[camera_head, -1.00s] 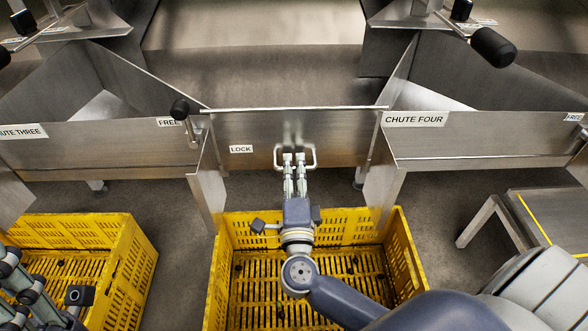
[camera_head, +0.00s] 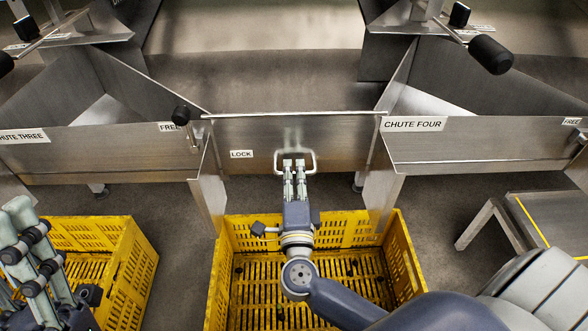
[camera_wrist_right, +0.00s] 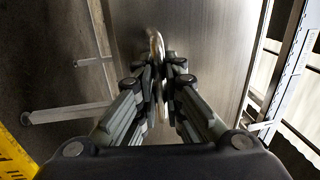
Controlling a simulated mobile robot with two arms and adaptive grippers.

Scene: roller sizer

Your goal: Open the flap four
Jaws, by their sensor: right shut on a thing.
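A grey metal flap (camera_head: 245,134) with a LOCK label (camera_head: 241,154) spans the gap between two chute fronts, to the left of the CHUTE FOUR label (camera_head: 412,125). Its metal bar handle (camera_head: 313,163) is low on its front face. My right gripper (camera_head: 294,163) is shut on the handle, whose bar also shows between the fingers in the right wrist view (camera_wrist_right: 156,62). The fingers hide part of the handle. A black-knobbed lever (camera_head: 181,115) stands at the flap's left end beside a FREE label. My left gripper (camera_head: 35,245) is at the lower left, away from the flap; its jaw opening is unclear.
A yellow crate (camera_head: 226,262) stands below the flap, under my right arm. Another yellow crate (camera_head: 137,262) is to the left, partly behind my left gripper. A metal stand (camera_head: 548,225) with a yellow line is at the right. Bare floor shows between the crates.

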